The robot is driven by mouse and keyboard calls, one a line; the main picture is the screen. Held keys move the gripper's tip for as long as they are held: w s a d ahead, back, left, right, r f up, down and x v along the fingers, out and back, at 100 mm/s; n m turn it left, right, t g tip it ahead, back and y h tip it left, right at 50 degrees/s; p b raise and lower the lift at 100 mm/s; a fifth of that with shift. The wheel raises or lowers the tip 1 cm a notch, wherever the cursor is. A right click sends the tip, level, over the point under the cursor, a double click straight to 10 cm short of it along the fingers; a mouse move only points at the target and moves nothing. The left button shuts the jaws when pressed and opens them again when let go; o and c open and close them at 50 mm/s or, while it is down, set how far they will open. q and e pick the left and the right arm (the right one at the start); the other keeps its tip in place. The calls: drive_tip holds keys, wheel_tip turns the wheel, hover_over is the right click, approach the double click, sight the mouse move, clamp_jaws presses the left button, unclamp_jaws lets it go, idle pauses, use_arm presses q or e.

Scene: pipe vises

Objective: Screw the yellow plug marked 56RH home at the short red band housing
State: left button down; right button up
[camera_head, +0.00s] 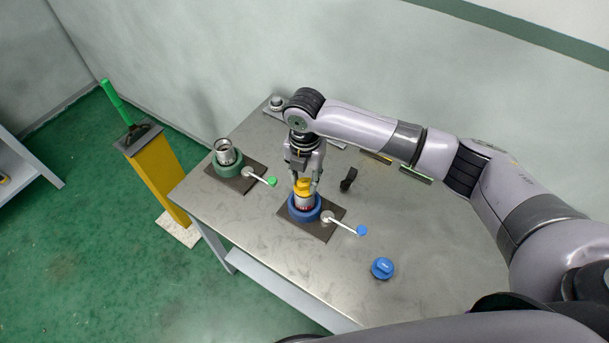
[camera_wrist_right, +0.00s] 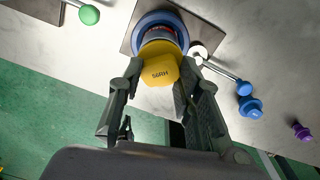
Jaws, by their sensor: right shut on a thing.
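The yellow plug (camera_head: 303,187) sits on top of the short red band housing (camera_head: 304,202), roughly in line with it. The plug's face reads 56RH in the right wrist view (camera_wrist_right: 160,73). The housing stands upright in the blue vise (camera_head: 292,212); its red band (camera_wrist_right: 161,37) shows just past the plug in the wrist view. My right gripper (camera_head: 304,181) comes from above and is shut on the plug, a finger on each side. The thread between plug and housing is hidden, so I cannot tell how deep the plug sits. My left gripper is out of view.
The blue vise's handle ends in a blue knob (camera_head: 362,230). A green vise (camera_head: 229,170) on the left holds a silver housing (camera_head: 225,151). A blue plug (camera_head: 382,268) stands front right, and a black piece (camera_head: 348,179) stands behind the vise. The right front of the table is mostly clear.

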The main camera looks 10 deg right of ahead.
drive_tip(key=shift+f, duration=0.25)
drive_tip(key=o, duration=1.2)
wheel_tip(320, 180, up, 12)
